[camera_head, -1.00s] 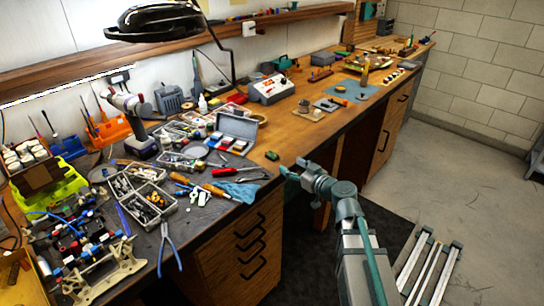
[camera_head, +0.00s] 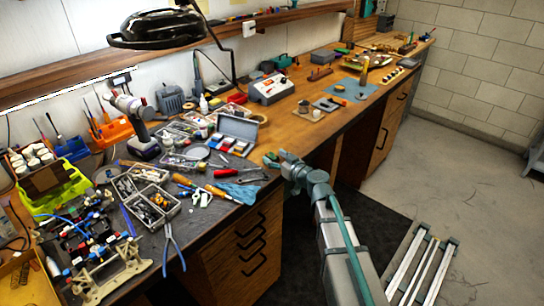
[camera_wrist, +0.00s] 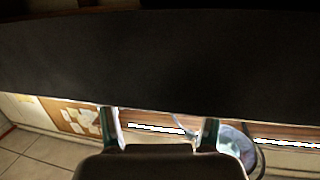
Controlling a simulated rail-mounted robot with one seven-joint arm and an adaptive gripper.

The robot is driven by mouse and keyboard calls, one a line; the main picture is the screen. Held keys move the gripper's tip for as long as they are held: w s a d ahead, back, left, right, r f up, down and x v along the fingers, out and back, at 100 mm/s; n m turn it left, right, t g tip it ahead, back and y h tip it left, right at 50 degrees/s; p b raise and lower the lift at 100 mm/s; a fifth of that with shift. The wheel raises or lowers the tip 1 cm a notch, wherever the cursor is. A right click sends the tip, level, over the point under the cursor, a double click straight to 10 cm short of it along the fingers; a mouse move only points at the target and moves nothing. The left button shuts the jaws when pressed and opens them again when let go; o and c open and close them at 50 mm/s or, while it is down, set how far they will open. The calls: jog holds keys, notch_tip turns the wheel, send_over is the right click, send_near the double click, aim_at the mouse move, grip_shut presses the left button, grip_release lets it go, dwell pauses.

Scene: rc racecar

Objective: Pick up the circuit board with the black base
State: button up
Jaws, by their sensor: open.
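A small green and dark piece (camera_head: 268,158), which looks like the circuit board, is at the front edge of the wooden bench, partly hidden by my gripper. Its black base cannot be made out at this size. My gripper (camera_head: 276,161) is at the bench edge, right at this piece in the head view. Whether they touch cannot be told. In the wrist view my gripper (camera_wrist: 159,122) has its two fingers wide apart, with nothing seen held between them. A broad dark surface (camera_wrist: 160,60) fills most of that view beyond the fingertips; I cannot tell what it is.
The bench (camera_head: 282,135) has clear wood behind the piece. A blue cloth (camera_head: 238,193), screwdrivers and pliers lie to the left. A grey open case (camera_head: 237,128) and a meter box (camera_head: 270,89) stand farther back. A black lamp (camera_head: 157,28) hangs above the left side.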

jog(key=shift+c, duration=0.2)
jog(key=c, duration=1)
jog(key=shift+r, duration=0.15)
